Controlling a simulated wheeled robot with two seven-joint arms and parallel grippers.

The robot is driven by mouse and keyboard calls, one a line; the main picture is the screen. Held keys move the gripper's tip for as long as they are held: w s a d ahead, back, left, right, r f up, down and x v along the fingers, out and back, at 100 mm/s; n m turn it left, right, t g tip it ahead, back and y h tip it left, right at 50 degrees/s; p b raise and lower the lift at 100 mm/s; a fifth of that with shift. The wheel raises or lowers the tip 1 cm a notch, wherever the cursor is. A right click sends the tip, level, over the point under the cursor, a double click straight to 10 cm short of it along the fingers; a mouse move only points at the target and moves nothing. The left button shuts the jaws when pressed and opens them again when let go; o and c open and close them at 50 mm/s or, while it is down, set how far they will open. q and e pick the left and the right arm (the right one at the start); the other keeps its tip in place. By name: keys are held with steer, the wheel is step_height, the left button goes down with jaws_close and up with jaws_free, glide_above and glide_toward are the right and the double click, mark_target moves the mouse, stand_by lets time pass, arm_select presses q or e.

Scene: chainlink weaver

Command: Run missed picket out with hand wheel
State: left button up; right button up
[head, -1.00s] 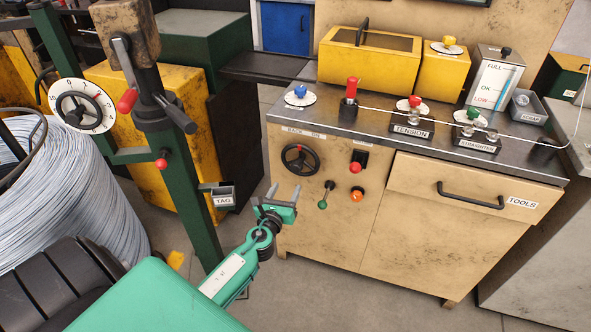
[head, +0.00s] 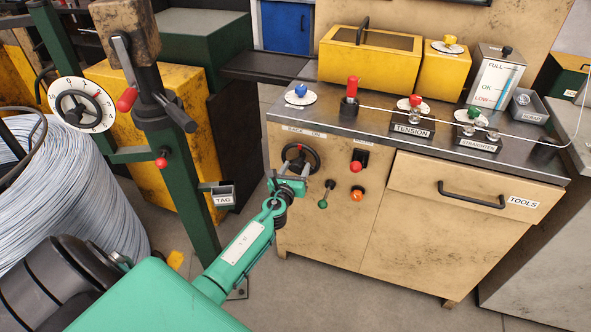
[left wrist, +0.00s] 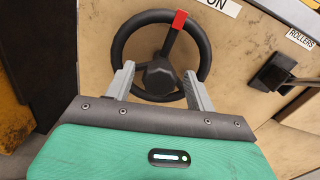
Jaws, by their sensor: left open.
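The black hand wheel (head: 309,155) is on the front of the beige cabinet, under a label partly reading "BACK" and "ON". In the left wrist view the hand wheel (left wrist: 121,55) shows a red mark on its upper right spoke and a dark hub. My left gripper (head: 286,172) is at the wheel's lower left. In the left wrist view its grey fingers (left wrist: 157,76) are open, one on each side of the hub, overlapping the lower rim. I cannot tell whether they touch it. A picket is not identifiable. My right gripper is not in view.
Right of the wheel are a black rollers switch (left wrist: 273,73), a red button (head: 355,167), a green-knobbed lever (head: 323,203) and an orange button (head: 357,194). A TAG box (head: 222,196) is on the green post (head: 187,190) at left. A wire crosses the cabinet top.

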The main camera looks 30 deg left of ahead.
arm_select(q)
jaws_close()
